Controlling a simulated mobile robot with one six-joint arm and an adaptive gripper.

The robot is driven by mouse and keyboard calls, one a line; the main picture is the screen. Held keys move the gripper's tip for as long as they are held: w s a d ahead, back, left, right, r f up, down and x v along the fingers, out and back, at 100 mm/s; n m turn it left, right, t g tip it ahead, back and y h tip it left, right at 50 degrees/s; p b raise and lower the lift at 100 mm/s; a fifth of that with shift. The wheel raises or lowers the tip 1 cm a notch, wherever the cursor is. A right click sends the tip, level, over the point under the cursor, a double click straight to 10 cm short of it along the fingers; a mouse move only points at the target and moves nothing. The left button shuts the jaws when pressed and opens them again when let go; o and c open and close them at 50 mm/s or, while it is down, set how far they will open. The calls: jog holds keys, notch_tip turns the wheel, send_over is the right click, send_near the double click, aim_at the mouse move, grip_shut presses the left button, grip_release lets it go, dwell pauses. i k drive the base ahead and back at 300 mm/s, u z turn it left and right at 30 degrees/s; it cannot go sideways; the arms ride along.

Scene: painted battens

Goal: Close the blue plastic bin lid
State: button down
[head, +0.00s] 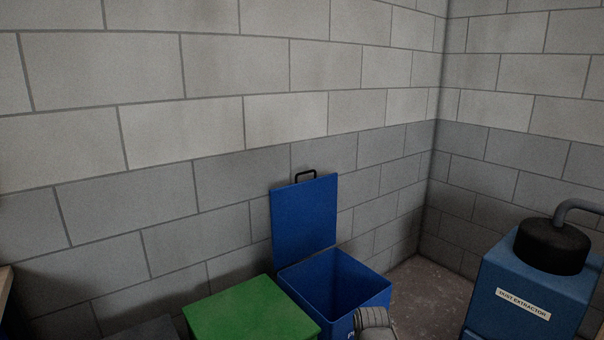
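The blue plastic bin (352,280) stands against the block wall at the lower middle of the head view. Its blue lid (305,222) is open and stands upright at the back edge, near the wall. A black handle (306,175) sits on the lid's top edge. The inside of the bin looks empty as far as it shows. A grey rounded part, likely of my arm, shows at the bottom edge in front of the bin. My gripper's fingers are not in view.
A bin with a closed green lid (252,311) stands directly left of the blue bin. A dark grey top (148,330) shows further left. A blue dust extractor (530,290) with a black cap and grey hose stands at right. Bare floor (432,285) lies between it and the blue bin.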

aim_at(303, 214)
jog(key=k, duration=1.1)
jog(key=z, duration=0.1)
jog(key=i, duration=0.4)
jog(key=z, duration=0.55)
jog(key=i, duration=1.75)
jog(key=u, duration=0.7)
